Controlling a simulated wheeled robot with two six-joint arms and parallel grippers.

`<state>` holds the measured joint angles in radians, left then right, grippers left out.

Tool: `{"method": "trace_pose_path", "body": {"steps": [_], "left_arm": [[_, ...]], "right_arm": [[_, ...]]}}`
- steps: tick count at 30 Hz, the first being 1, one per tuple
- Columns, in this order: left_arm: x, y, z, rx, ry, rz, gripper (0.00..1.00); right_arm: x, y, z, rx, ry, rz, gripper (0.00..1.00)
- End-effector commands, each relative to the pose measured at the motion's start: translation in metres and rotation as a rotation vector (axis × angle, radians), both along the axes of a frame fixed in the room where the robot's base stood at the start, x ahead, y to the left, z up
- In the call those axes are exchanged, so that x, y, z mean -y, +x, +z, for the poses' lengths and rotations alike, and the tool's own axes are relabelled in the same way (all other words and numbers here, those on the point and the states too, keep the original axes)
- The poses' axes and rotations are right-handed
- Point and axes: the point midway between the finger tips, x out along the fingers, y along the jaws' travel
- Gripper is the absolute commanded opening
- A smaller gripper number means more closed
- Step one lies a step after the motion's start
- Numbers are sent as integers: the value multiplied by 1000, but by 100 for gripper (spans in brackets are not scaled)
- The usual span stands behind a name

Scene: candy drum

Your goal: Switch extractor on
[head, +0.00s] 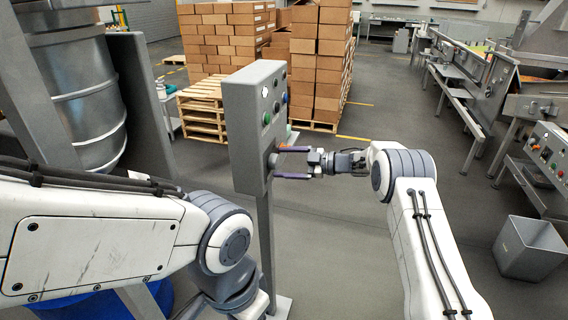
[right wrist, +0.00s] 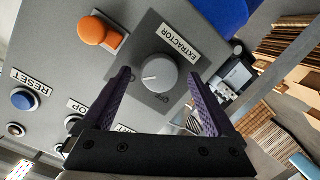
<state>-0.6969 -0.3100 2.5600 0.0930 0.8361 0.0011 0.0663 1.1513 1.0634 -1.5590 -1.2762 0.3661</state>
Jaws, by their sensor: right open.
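The grey control box (head: 248,110) stands on a post in the middle of the head view. In the right wrist view, its panel (right wrist: 75,45) shows the round grey extractor knob (right wrist: 160,76) under a label reading EXTRACTOR (right wrist: 175,42). A white mark on the knob points to the left in that view. My right gripper (head: 279,162) is open in front of the panel; its purple fingers (right wrist: 164,95) stand on both sides of the knob. I cannot tell whether they touch it. My left arm comes in from the left; its gripper is out of view.
An orange knob (right wrist: 92,31) sits beside the extractor knob, and a blue RESET button (right wrist: 24,99) is farther left. A large metal drum (head: 82,95) stands at the left. Stacked boxes (head: 322,60) are behind the control box. A grey bin (head: 527,248) stands at right.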

Motion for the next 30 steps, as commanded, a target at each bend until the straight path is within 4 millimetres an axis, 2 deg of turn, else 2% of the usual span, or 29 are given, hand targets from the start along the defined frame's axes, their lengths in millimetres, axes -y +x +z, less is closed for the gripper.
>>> {"method": "trace_pose_path", "body": {"steps": [9, 15, 21, 30], "left_arm": [[0, 0, -25, 0, 0, -1, 50], [0, 0, -34, 0, 0, -2, 50], [0, 0, -36, 0, 0, -2, 50], [0, 0, -35, 0, 0, -2, 50]], "right_arm": [[55, -17, 6, 1, -1, -5, 91], [85, -26, 12, 0, 0, -4, 91], [95, -31, 15, -2, 0, -1, 91], [95, -30, 18, 0, 0, -10, 91]]}}
